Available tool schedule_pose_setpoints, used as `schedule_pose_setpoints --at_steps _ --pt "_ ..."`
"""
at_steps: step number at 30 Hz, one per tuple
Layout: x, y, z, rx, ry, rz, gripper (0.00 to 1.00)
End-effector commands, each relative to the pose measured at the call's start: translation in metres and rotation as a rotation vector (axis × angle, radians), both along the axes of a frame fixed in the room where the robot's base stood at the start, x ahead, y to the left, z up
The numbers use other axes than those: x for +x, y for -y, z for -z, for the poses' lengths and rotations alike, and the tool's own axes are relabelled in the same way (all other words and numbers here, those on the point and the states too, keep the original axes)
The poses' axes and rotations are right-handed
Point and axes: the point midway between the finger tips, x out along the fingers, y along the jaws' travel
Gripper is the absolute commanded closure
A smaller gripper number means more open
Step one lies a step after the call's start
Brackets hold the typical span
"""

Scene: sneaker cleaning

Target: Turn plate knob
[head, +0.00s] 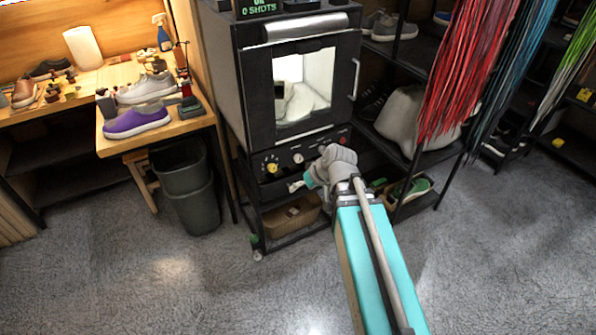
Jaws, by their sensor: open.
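A black cabinet machine (252,95) with a lit window stands at the centre. Its lower front panel carries a yellow knob (272,168), a pale round dial or knob (298,158) and a small red control (322,149). I cannot tell from labels which is the plate knob. My gripper (294,186) is at the end of my grey and teal arm, low in front of the panel. It appears open and empty, below and right of the yellow knob, apart from it. The wrist hides the panel's lower right part.
Shelves and hanging laces (466,65) are right. The grey floor in front is clear.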

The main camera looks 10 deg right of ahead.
Motion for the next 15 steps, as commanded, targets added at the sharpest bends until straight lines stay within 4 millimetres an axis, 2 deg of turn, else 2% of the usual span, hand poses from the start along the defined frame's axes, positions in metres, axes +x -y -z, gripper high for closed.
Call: schedule_pose_setpoints --at_steps 1,9,15 --pt "0.007 -0.002 0.017 0.023 0.033 -0.007 0.19" --pt "0.040 -0.009 0.043 0.136 0.235 -0.031 0.19" --pt "0.063 -0.007 0.059 0.201 0.385 -0.020 0.19"
